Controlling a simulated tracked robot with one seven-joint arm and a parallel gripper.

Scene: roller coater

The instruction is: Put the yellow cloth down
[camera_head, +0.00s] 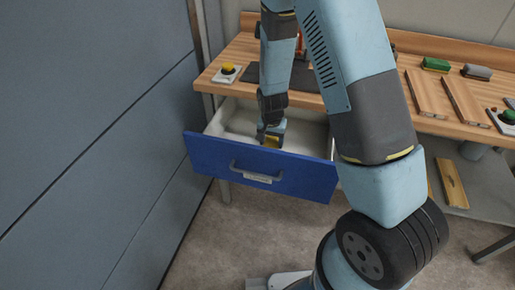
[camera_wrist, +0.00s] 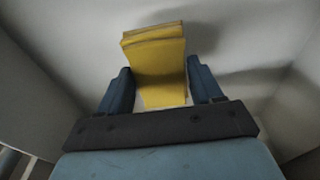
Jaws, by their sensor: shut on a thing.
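The yellow cloth (camera_wrist: 158,62) is a folded block between the two blue fingers of my gripper (camera_wrist: 160,88) in the wrist view. My gripper is shut on it. In the head view the cloth (camera_head: 271,141) shows as a small yellow patch at the tip of my gripper (camera_head: 270,135), inside the open drawer. The drawer has a blue front (camera_head: 225,160) with a grey handle and a pale inside. The wrist view shows pale drawer walls around the cloth. I cannot tell whether the cloth touches the drawer floor.
The wooden workbench (camera_head: 440,125) stands above and behind the drawer. A yellow button box (camera_head: 227,72) sits at its left end. A grey-blue wall (camera_head: 80,110) is close on the left.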

